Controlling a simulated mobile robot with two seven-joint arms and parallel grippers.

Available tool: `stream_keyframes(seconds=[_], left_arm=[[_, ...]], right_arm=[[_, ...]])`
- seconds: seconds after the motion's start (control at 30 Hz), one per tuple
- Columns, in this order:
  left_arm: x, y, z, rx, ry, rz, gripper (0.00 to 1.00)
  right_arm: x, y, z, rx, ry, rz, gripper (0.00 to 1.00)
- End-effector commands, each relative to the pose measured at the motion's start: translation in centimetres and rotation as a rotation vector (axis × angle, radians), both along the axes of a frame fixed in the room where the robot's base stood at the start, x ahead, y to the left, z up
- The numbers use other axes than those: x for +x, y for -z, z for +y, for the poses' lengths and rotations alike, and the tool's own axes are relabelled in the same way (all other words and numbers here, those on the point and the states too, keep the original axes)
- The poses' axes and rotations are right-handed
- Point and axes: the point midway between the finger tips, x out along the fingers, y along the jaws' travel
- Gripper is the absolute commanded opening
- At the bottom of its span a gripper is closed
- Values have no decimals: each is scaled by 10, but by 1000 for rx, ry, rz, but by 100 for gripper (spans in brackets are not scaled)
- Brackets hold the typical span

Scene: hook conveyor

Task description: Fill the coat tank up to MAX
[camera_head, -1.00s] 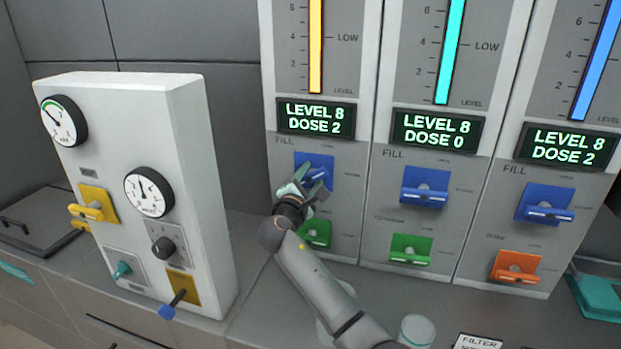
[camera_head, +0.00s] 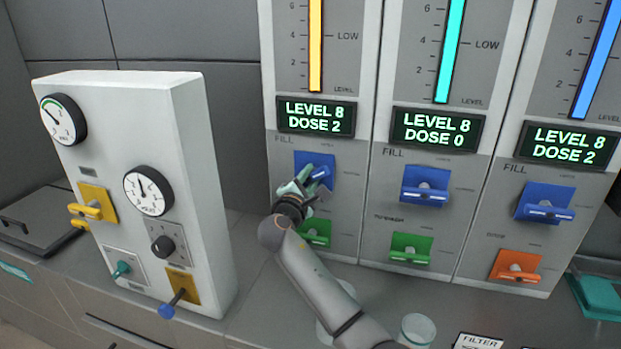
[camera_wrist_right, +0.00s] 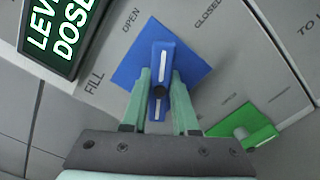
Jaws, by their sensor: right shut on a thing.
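My right gripper (camera_head: 308,183) is at the blue FILL valve (camera_head: 328,166) of the left column, under the yellow level bar (camera_head: 315,50). In the right wrist view its green fingers (camera_wrist_right: 160,95) are on either side of the blue handle (camera_wrist_right: 161,65), shut on it. The handle is turned at an angle, pointing between the OPEN and CLOSED marks. The display (camera_head: 316,118) above reads LEVEL 8, DOSE 2. The top of the bars, any MAX mark and the tank names are out of view. My left gripper is not in view.
Two more columns stand to the right, with blue FILL handles (camera_head: 425,190) (camera_head: 546,212) lying level. Lower handles are green (camera_head: 410,250) and orange (camera_head: 516,270). A green handle (camera_head: 316,232) sits just below my gripper. A white gauge box (camera_head: 190,140) stands left.

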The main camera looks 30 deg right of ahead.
Motion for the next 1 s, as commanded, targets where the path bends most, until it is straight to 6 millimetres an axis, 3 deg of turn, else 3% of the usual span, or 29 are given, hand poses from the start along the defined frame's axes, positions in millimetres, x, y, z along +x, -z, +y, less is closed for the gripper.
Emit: stream_keyframes(seconds=[0.6, 1.0], left_arm=[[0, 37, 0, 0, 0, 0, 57], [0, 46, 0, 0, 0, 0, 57]], right_arm=[[0, 5, 1, 261, -1, -301, 0], [0, 2, 0, 341, 0, -396, 0]])
